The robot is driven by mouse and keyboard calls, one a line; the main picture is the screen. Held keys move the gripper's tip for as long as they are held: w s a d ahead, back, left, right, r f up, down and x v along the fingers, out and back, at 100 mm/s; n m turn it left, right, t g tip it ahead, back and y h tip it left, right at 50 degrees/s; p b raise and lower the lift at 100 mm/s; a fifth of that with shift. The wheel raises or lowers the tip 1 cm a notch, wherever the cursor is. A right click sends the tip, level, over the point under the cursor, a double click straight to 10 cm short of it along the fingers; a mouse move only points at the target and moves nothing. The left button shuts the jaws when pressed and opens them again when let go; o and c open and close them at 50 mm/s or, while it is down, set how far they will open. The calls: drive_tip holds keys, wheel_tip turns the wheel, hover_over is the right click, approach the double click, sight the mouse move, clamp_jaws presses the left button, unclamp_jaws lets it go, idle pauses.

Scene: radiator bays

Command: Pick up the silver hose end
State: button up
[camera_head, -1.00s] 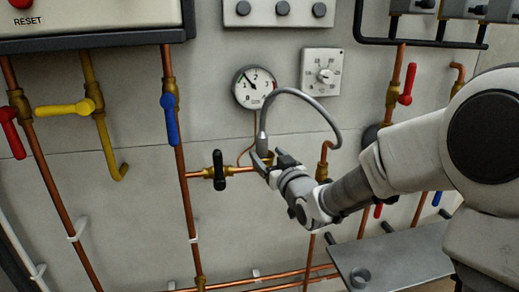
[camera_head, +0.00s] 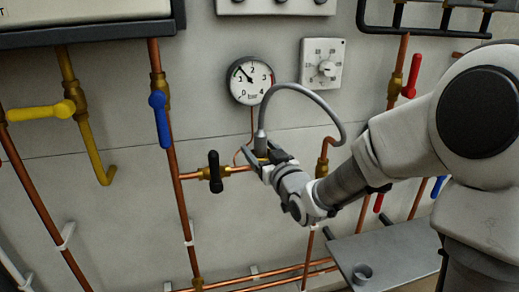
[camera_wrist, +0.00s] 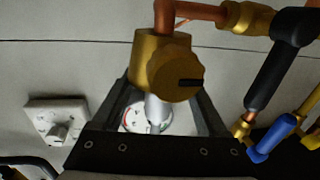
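The silver hose end (camera_head: 261,137) stands upright at a brass fitting (camera_wrist: 165,68), and the grey hose (camera_head: 308,94) arches from it to the right. In the wrist view the silver hose end (camera_wrist: 154,108) shows between my fingers, partly behind the brass fitting. My gripper (camera_head: 265,153) is at the lower part of the hose end. In the wrist view my gripper (camera_wrist: 166,95) has its two fingers apart, one on each side, with visible gaps to the silver part. The fitting hides part of the fingertip area.
A pressure gauge (camera_head: 250,80) and a white dial box (camera_head: 323,64) are on the wall behind. A black-handled valve (camera_head: 215,172) is close on the left. A grey shelf (camera_head: 390,262) with a small cup is below right.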

clamp_jaws()
drive_tip(key=shift+r, duration=0.15)
